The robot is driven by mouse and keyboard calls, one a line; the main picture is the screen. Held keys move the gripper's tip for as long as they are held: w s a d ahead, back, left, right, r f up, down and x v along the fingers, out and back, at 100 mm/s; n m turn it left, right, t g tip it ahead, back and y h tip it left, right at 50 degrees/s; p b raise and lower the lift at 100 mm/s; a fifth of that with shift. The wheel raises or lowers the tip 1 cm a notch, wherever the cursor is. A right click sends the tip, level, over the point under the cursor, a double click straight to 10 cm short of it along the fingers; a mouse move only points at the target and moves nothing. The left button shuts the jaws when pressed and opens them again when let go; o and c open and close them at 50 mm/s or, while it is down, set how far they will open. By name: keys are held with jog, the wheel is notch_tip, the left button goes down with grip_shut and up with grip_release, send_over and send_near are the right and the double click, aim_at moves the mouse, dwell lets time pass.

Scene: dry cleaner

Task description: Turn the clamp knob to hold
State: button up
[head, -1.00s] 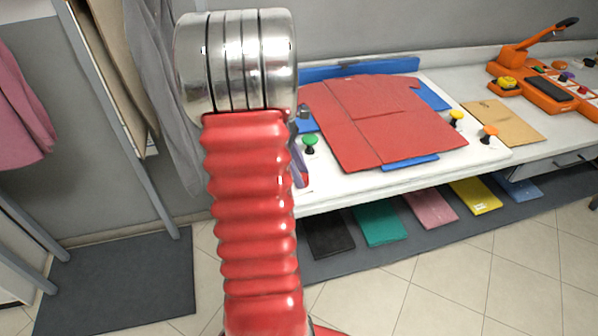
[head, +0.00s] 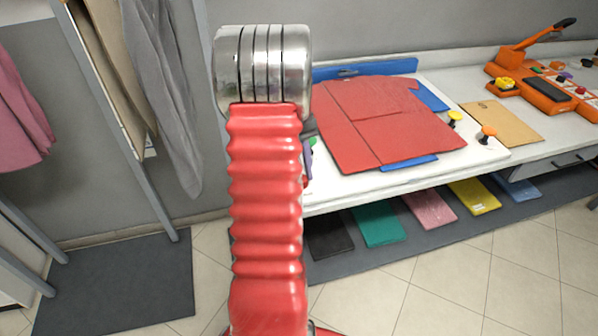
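The white board on the counter (head: 345,183) carries a folded red garment (head: 375,120) over a blue sheet (head: 432,97). A yellow knob (head: 454,118) and an orange knob (head: 487,133) on dark stems stand at its right edge. A green knob (head: 313,141) at its left is mostly hidden behind my red-sleeved arm. An orange press device (head: 540,90) with a long handle and a yellow knob (head: 503,84) stands at the far right. I cannot tell which knob is the clamp knob. My gripper is hidden behind my arm; its fingers do not show.
A tan sheet (head: 502,121) lies between board and device. A purple item (head: 307,162) shows partly beside my arm. Several coloured panels lie on the dark shelf (head: 365,255) below. Hanging clothes (head: 165,95) and a metal post (head: 130,130) stand left. Tiled floor is open in front.

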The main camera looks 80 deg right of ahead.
jog(key=m, duration=0.2)
jog(key=m+t+y, duration=0.1)
jog(key=m, duration=0.2)
jog(key=shift+s+t, duration=0.1)
jog(key=shift+t, duration=0.2)
jog(key=shift+a+m+t, duration=0.1)
jog(key=shift+m+t, duration=0.2)
jog(key=shift+m, duration=0.3)
jog(key=o, duration=1)
jog(key=shift+r, duration=0.1)
jog(key=shift+d+r, duration=0.4)
jog(key=shift+r, duration=0.1)
jog(key=v, duration=1.2)
jog(key=shift+r, duration=0.15)
jog(key=shift+d, duration=0.1)
